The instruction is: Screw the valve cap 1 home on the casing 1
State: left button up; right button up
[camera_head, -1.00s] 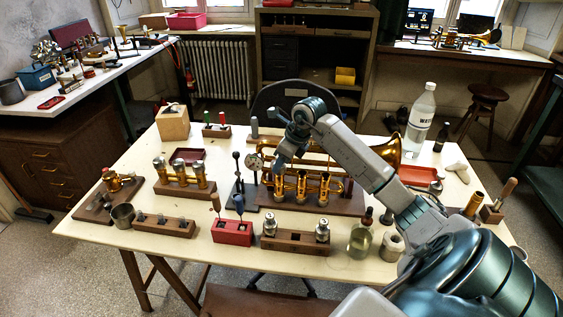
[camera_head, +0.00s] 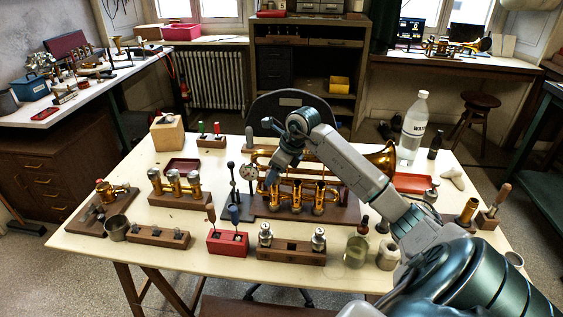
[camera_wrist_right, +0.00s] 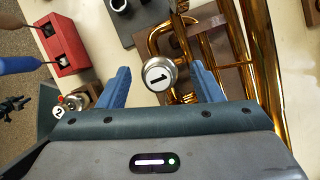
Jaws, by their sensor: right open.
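Valve cap 1 (camera_wrist_right: 160,76), a silver cap with a "1" on a white disc, sits over the end of casing 1 on the brass horn (camera_head: 384,160). Whether its thread is seated cannot be seen. My right gripper (camera_wrist_right: 163,82) is open, with its blue fingers on either side of the cap and gaps showing. In the head view the right gripper (camera_head: 271,180) is at the leftmost of the three upright casings, and hides most of casing 1 and its cap. My left gripper is not in view.
The horn rests on a wooden stand (camera_head: 345,215). In front stand a wooden block (camera_head: 291,254) with silver valve parts and a red tool holder (camera_head: 228,243). A dial gauge (camera_head: 248,172) is close left of the gripper. A bottle (camera_head: 357,248) stands front right.

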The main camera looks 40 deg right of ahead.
jog(key=shift+s+d+r, duration=0.1)
jog(key=shift+s+r, duration=0.05)
jog(key=shift+r, duration=0.25)
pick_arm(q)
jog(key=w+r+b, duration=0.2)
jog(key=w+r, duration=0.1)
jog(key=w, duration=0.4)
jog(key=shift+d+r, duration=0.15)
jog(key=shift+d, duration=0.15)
pick_arm(e)
jog(key=v, duration=1)
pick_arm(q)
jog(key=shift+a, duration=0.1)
pick_arm(e)
jog(key=shift+f, duration=0.1)
